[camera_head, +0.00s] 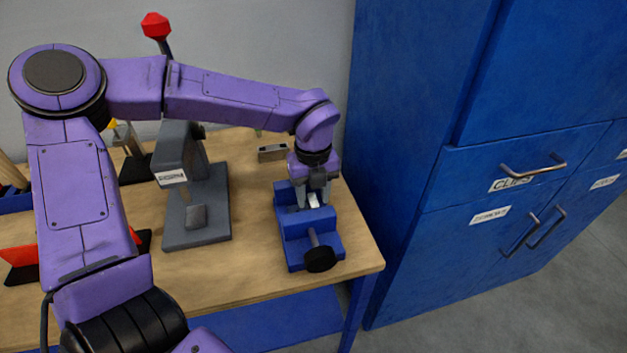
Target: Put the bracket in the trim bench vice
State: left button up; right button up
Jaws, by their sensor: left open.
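The blue bench vice (297,247) stands on the right part of the wooden bench, with its black-knobbed handle facing the front. My left gripper (314,203) points down over the vice jaws and is open. A small light-grey metal piece, which looks like the bracket (313,200), shows between the fingertips at the vice jaws. The fingers hide part of it, and I cannot tell how deep it sits. My right gripper is not in view.
A grey press (198,210) with a red-knobbed lever (156,26) stands left of the vice on the bench top (255,285). A tall blue cabinet (415,120) stands close on the right.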

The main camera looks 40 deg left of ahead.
aim_at(313, 199)
pick_arm(q)
notch_tip(313, 199, up, 12)
jog(key=shift+f+b, duration=0.25)
jog(key=shift+b, duration=0.05)
